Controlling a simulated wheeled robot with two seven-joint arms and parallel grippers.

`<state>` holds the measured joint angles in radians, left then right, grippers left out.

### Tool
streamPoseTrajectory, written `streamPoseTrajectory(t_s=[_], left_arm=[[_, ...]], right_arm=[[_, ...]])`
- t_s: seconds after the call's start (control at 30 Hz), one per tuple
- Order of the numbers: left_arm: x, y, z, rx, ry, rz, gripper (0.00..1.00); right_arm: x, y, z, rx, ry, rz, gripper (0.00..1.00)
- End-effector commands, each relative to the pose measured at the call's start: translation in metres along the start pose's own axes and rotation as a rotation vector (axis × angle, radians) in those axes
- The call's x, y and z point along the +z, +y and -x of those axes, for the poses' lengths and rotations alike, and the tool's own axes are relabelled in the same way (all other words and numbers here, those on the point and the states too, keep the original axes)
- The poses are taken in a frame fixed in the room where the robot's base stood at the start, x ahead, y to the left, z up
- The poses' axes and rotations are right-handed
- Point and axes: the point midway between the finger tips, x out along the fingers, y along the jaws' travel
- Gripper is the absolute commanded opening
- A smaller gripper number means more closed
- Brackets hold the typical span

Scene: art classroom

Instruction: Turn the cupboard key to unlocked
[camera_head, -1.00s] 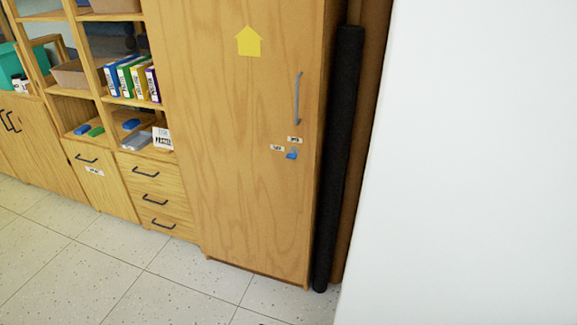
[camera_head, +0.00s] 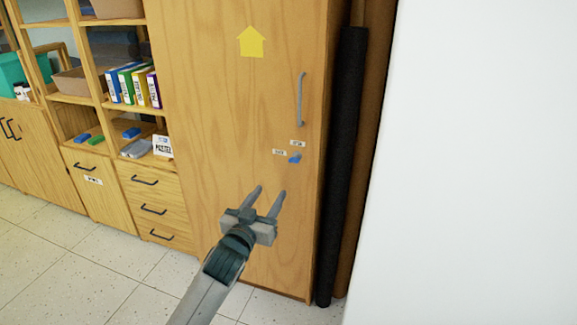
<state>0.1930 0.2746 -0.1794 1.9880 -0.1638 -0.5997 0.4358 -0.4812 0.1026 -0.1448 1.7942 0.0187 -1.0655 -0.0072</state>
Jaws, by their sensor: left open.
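The tall wooden cupboard (camera_head: 215,120) stands in the middle of the head view with its door closed. A small blue key (camera_head: 295,159) sits on the door's right side, below the grey handle (camera_head: 300,98). One small label (camera_head: 297,143) is just above the key and another (camera_head: 279,152) is to its left; their text is too small to read. My left gripper (camera_head: 266,192) is open and empty, in front of the lower door. In the picture it is below and left of the key, apart from it. My right gripper is not in view.
A black roll (camera_head: 343,160) stands upright close to the cupboard's right side. A white surface (camera_head: 480,160) fills the right of the view. Shelves with folders (camera_head: 132,84) and drawers (camera_head: 152,208) stand to the left. The tiled floor (camera_head: 70,270) in front is clear.

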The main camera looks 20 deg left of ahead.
Motion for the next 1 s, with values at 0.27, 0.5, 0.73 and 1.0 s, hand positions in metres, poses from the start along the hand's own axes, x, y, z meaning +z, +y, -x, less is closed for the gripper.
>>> streamPoseTrajectory(t_s=[0.27,0.5,0.73,1.0], left_arm=[[0.001,0.000,-0.011,0.000,0.000,0.000,0.45],[0.000,0.000,-0.042,0.000,-0.001,0.000,0.45],[0.000,0.000,-0.083,0.000,0.000,-0.001,0.45],[0.001,0.000,-0.128,0.000,-0.001,-0.001,0.45]], right_arm=[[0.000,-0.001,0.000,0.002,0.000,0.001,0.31],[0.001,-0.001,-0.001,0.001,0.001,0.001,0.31],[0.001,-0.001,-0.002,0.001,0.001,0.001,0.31],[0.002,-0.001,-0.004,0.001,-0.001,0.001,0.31]])
